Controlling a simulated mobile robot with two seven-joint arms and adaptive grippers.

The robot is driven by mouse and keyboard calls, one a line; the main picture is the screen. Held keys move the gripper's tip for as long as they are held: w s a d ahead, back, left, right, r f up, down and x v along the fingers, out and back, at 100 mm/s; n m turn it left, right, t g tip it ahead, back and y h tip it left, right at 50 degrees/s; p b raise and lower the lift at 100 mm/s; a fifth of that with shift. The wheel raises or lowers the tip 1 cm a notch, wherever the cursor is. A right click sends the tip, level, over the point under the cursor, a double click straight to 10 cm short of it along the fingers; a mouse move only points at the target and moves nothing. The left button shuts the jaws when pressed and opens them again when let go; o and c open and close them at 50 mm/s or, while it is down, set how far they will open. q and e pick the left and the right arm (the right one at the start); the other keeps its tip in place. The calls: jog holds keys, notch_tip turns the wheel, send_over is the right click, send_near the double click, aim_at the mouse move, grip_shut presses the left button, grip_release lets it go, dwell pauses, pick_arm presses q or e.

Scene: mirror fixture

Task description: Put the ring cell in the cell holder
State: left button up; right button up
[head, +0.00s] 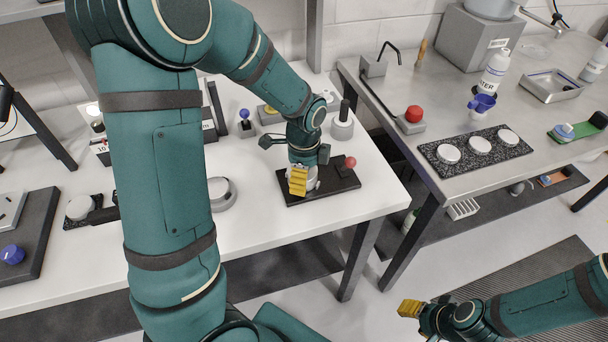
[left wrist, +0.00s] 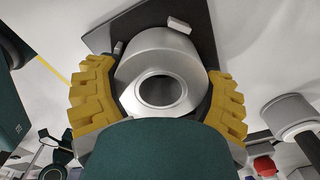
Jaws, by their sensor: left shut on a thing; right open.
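My left gripper (head: 299,184) is shut on a silver, thick-walled cylinder with a round bore, which looks like the ring cell. In the left wrist view the ring cell (left wrist: 150,66) sits between the yellow fingers of the left gripper (left wrist: 160,98), its open end facing the camera. In the head view the gripper and arm hide most of it. It is over or on a black base plate (head: 345,183) with a red ball knob (head: 351,162), which may be the cell holder; I cannot tell whether it touches. My right gripper (head: 411,309) is open, low over the floor.
A grey cylinder with a black handle (head: 343,124) and a blue-knobbed piece (head: 245,123) stand behind. A silver round piece (head: 223,194) lies left of the plate. The right bench carries a speckled mat (head: 434,158) with three white discs. The white table's front right corner is clear.

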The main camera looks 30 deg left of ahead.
pick_arm(q)
jog(key=shift+f, duration=0.15)
jog(key=shift+s+f, duration=0.2)
jog(key=shift+f, duration=0.05)
jog(key=o, duration=1.2)
jog(key=shift+s+f+b, duration=0.1)
jog(key=shift+f+b, duration=0.05)
jog(key=shift+b, duration=0.15)
jog(key=shift+w+f, duration=0.1)
jog(key=shift+w, duration=0.1)
jog(key=shift+s, duration=0.1)
